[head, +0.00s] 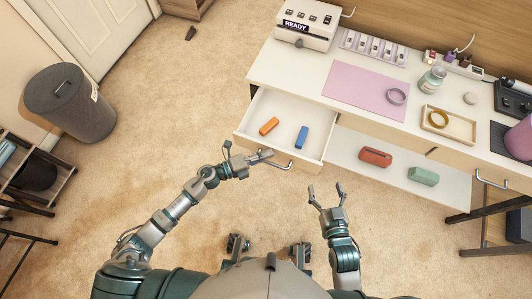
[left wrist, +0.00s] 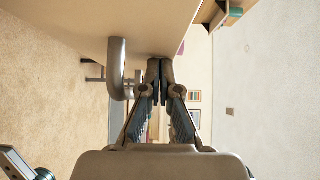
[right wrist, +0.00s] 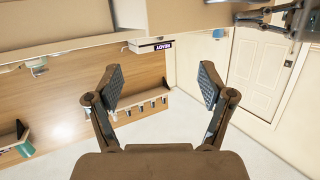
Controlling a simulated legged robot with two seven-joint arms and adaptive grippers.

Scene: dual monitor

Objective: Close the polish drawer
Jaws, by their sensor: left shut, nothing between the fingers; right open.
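The open drawer (head: 257,117) sticks out from the left part of the white desk. It holds an orange block (head: 268,126) and a blue block (head: 301,137). Its metal bar handle (head: 279,165) is on the front face and also shows in the left wrist view (left wrist: 117,70). My left gripper (head: 266,156) is shut and empty at the drawer front, beside the handle; the left wrist view shows its fingertips (left wrist: 160,66) close to the front panel. Contact cannot be told. My right gripper (head: 326,190) is open and empty in front of the desk, right of the drawer.
A lower white surface (head: 345,160) right of the drawer bears a red case (head: 375,157) and a green case (head: 423,176). The desk top holds a pink mat (head: 365,85), a wooden tray (head: 462,133) and a READY machine (head: 310,22). A bin (head: 72,103) stands left; open floor lies between.

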